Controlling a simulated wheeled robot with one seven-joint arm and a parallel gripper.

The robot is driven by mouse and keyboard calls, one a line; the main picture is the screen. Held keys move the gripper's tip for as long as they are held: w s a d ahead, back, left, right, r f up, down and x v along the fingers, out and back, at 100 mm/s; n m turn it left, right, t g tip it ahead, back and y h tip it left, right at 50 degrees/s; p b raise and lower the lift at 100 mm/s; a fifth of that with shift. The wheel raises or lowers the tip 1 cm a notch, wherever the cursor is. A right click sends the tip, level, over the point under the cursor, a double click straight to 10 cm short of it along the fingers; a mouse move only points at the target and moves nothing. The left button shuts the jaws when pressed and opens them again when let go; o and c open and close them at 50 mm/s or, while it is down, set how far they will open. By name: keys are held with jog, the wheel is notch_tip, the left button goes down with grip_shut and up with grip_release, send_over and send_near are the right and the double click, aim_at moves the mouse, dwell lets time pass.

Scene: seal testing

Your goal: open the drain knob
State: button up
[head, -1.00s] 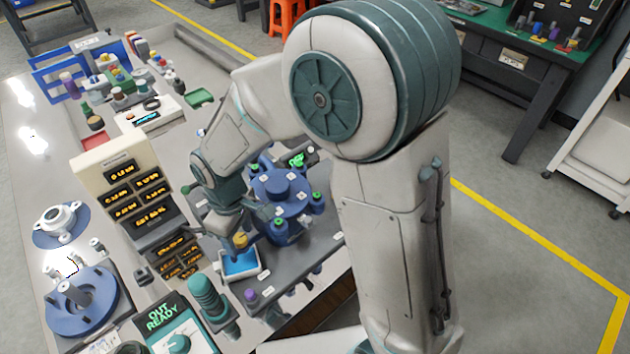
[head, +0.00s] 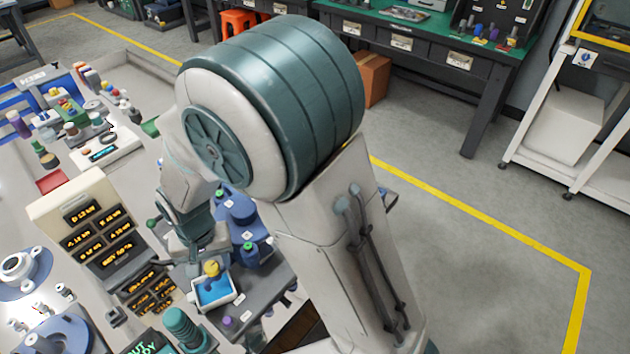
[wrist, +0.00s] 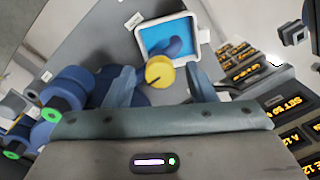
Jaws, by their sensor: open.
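A yellow knob (head: 212,268) stands beside a small white-rimmed tray (head: 228,298) with a blue inside, at the front of the test bench. I take it to be the drain knob. In the wrist view the yellow knob (wrist: 159,71) sits between the two fingers of my gripper (wrist: 162,82), which is open with a gap on each side. The blue-bottomed tray (wrist: 144,45) lies just past the knob. In the head view my arm comes down over the knob and hides most of the fingers.
A blue fixture with green-topped posts (head: 248,255) stands close right of my wrist. A cream display box with amber readouts (head: 95,225) stands to the left. A green ribbed post (head: 182,328) stands in front. Open floor lies to the right.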

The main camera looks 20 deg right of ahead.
aim_at(214, 267)
jog(key=m+p, duration=0.2)
jog(key=m, duration=0.4)
jog(key=shift+r, duration=0.2)
notch_tip(214, 267, up, 14)
jog(key=s+d+r+n+t+p, duration=0.1)
jog(key=s+d+r+n, duration=0.1)
jog(key=d, duration=0.8)
jog(key=s+d+r+n+t+p, duration=0.2)
jog(key=d+r, duration=0.4)
jog(key=d, duration=0.5)
jog(key=shift+s+n, duration=0.8)
jog(key=shift+s, duration=0.5)
